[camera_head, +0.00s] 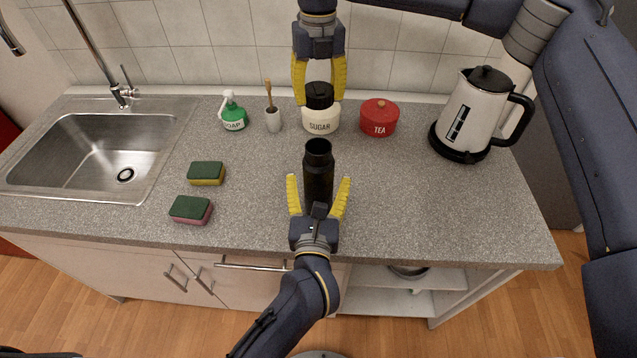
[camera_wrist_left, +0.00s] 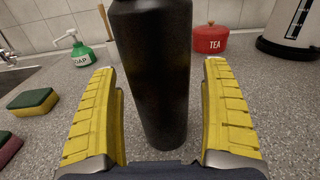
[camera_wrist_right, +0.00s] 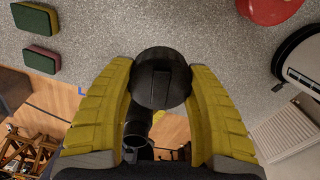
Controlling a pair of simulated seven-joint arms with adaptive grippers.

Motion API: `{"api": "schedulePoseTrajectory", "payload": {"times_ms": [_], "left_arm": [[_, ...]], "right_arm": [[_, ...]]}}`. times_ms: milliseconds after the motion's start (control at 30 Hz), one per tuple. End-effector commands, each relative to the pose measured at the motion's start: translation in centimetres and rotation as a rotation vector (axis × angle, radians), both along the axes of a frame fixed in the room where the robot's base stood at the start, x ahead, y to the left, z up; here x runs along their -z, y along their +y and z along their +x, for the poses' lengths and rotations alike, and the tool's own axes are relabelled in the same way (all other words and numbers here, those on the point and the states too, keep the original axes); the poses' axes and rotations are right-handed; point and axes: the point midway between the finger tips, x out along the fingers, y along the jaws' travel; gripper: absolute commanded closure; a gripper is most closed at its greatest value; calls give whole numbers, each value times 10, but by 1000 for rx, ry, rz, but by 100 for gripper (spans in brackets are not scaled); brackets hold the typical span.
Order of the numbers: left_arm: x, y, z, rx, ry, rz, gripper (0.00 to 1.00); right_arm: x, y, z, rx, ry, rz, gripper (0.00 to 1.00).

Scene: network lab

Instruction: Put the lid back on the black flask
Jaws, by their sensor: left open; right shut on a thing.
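The black flask (camera_head: 318,178) stands upright and open on the grey counter. In the left wrist view the flask (camera_wrist_left: 153,75) rises between my fingers. My left gripper (camera_head: 319,182) is open, one finger on each side of the flask, with visible gaps. My right gripper (camera_head: 319,88) comes down from the top and is shut on the black lid (camera_head: 319,95). It holds the lid above and behind the flask, in front of the sugar jar in the picture. In the right wrist view the lid (camera_wrist_right: 160,78) sits between the fingers and partly hides the flask.
The sugar jar (camera_head: 321,124), red tea tin (camera_head: 379,118), kettle (camera_head: 473,115), brush cup (camera_head: 273,120) and soap bottle (camera_head: 233,115) stand along the back. Two sponges (camera_head: 206,173) lie left of the flask, near the sink (camera_head: 95,155). The counter's right front is clear.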

Motion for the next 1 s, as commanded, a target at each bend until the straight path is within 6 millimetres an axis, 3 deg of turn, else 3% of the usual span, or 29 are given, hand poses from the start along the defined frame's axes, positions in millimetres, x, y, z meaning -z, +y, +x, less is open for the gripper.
{"api": "schedulePoseTrajectory", "payload": {"times_ms": [333,900,1000], "left_arm": [[0,0,0,0,0,0,19],[0,0,0,0,-1,0,85],[-1,0,0,0,-2,0,88]], "right_arm": [[0,0,0,0,0,0,71],[0,0,0,0,0,0,71],[0,0,0,0,0,0,71]]}}
